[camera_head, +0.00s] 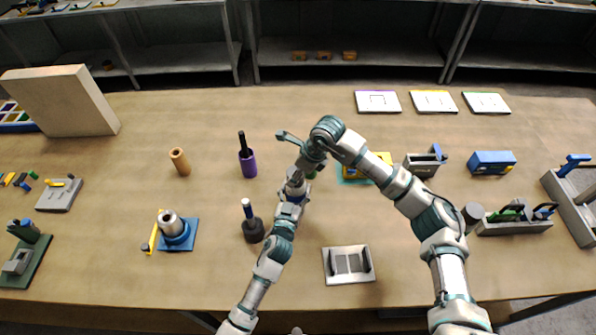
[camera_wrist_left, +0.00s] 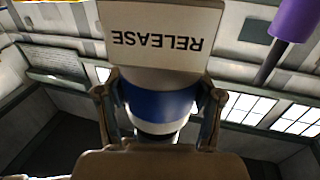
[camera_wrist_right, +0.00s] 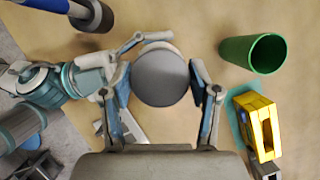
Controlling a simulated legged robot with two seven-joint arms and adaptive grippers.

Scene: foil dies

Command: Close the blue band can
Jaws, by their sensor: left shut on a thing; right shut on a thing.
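The blue band can (camera_wrist_left: 160,105) is between my left gripper's fingers in the left wrist view, which appears upside down. It has a pale body, a blue band and a dark end. A pale panel lettered RELEASE (camera_wrist_left: 160,33) shows at the can's other end. In the head view my left gripper (camera_head: 295,180) holds it, and the arms hide most of it. My right gripper (camera_wrist_right: 162,95) is shut on a grey round lid (camera_wrist_right: 160,75) in the right wrist view. I cannot tell whether the lid touches the can's rim.
A green cup (camera_wrist_right: 253,53) and a yellow block (camera_wrist_right: 258,125) stand close to my right gripper. A white tray (camera_head: 348,281) lies in front.

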